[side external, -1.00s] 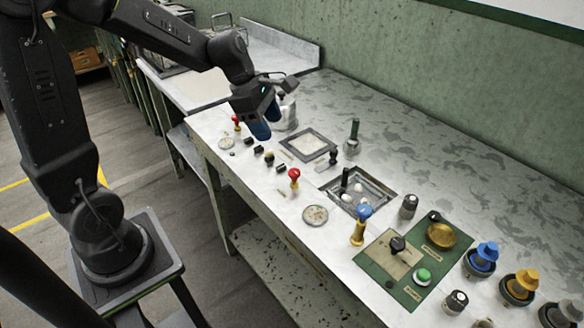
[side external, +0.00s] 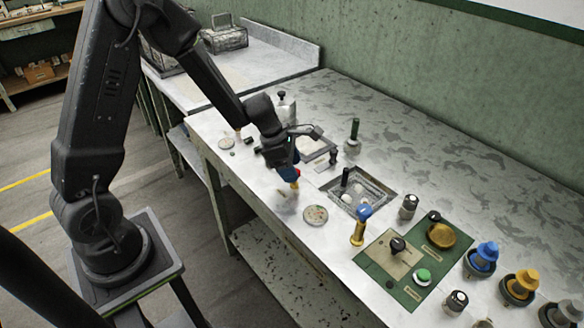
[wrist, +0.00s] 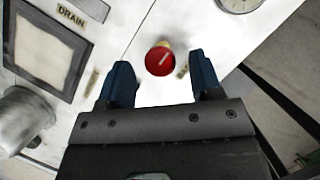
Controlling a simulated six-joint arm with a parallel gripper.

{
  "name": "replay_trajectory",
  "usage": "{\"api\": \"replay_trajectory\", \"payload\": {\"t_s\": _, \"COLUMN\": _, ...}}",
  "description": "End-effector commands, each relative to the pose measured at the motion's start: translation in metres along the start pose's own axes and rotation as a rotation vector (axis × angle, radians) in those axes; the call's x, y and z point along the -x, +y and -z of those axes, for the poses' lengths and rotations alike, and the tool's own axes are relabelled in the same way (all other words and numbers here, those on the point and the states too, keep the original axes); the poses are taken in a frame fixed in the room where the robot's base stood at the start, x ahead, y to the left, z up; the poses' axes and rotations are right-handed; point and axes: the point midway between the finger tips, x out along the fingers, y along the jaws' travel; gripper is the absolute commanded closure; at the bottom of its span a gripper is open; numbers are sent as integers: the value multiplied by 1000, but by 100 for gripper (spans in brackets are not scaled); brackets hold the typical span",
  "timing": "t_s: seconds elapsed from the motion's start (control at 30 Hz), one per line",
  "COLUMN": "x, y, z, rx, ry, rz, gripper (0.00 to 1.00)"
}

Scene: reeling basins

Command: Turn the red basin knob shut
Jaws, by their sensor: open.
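The red knob (wrist: 159,61) shows in the wrist view as a round red top with a pale line across it, on a yellowish stem. In the side view only a bit of the red knob (side external: 296,185) shows below my gripper. My gripper (side external: 291,174) is over the knob in the side view, with its blue fingers pointing down. In the wrist view my gripper (wrist: 162,75) is open, one blue finger to each side of the knob, with gaps on both sides. I cannot tell how far the fingertips are above it.
A recessed basin (side external: 381,184) with pale cocoons is to the right. A blue-topped knob (side external: 361,222) and a round gauge (side external: 315,215) stand nearby. A green panel (side external: 381,278) lies further right.

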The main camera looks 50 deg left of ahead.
Motion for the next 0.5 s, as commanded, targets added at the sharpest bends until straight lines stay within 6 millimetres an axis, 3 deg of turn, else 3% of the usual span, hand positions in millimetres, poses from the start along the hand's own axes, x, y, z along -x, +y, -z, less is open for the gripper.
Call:
{"api": "replay_trajectory", "payload": {"t_s": 0.4, "x": -9, "y": 0, "z": 0, "rx": -1, "ry": 1, "rz": -1, "gripper": 41}}
{"api": "replay_trajectory", "payload": {"t_s": 0.5, "x": -9, "y": 0, "z": 0, "rx": -1, "ry": 1, "rz": -1, "gripper": 50}}
